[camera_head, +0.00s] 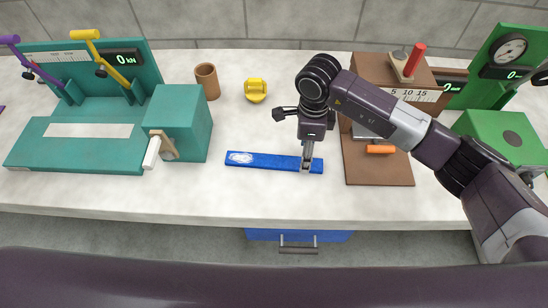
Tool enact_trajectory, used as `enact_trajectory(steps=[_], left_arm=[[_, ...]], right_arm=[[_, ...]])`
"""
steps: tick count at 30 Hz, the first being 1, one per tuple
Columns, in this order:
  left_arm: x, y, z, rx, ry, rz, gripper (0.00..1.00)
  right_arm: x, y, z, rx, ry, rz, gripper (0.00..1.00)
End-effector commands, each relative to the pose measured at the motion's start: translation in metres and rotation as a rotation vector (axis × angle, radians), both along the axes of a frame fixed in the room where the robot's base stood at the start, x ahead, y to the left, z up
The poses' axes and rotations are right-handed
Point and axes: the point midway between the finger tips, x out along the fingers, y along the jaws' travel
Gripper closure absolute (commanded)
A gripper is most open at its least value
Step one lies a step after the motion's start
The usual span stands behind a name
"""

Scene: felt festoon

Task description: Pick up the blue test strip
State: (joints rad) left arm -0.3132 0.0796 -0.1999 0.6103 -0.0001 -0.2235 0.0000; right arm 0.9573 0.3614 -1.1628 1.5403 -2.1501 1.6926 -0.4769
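The blue test strip (268,161) lies flat on the pale worktop near its front, long side running left to right. It has a whitish patch at its left end. My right gripper (306,166) points down at the strip's right end, with its fingers at the strip and covering a small part of it. I cannot tell whether the fingers are closed on it or only around it. My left gripper is not in view.
A teal machine (90,140) stands left, and a brown cup (207,81) and yellow object (255,90) stand behind the strip. A brown stand (380,172) with an orange-handled part (380,149) is close right. A green machine (500,135) is far right. The worktop left of the strip is clear.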

Motion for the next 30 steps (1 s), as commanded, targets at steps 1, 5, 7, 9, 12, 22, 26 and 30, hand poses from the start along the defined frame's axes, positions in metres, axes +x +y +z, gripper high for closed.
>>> enact_trajectory(steps=[1, 5, 7, 9, 12, 22, 26, 30], left_arm=[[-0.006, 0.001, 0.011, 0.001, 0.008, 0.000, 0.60], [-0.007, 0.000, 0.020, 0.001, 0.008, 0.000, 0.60], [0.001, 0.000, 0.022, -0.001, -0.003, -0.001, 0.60], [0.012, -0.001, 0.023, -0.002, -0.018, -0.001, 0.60], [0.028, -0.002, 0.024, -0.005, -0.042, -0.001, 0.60], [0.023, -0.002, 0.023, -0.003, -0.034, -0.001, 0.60], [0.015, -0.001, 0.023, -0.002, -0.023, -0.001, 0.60], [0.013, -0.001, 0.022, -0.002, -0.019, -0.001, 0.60]], right_arm=[[-0.003, 0.000, -0.003, -0.001, 0.006, 0.000, 0.47], [-0.004, 0.000, -0.024, 0.000, 0.005, -0.001, 0.47], [-0.004, 0.000, -0.033, 0.000, 0.004, -0.001, 0.47], [-0.003, 0.000, -0.038, 0.001, 0.003, -0.001, 0.47], [-0.003, 0.000, -0.040, 0.001, 0.001, 0.001, 0.47], [-0.003, 0.000, -0.040, 0.001, 0.001, 0.000, 0.68], [-0.003, 0.000, -0.040, 0.001, 0.001, 0.000, 0.82], [-0.003, 0.000, -0.040, 0.001, 0.000, 0.000, 0.92]])
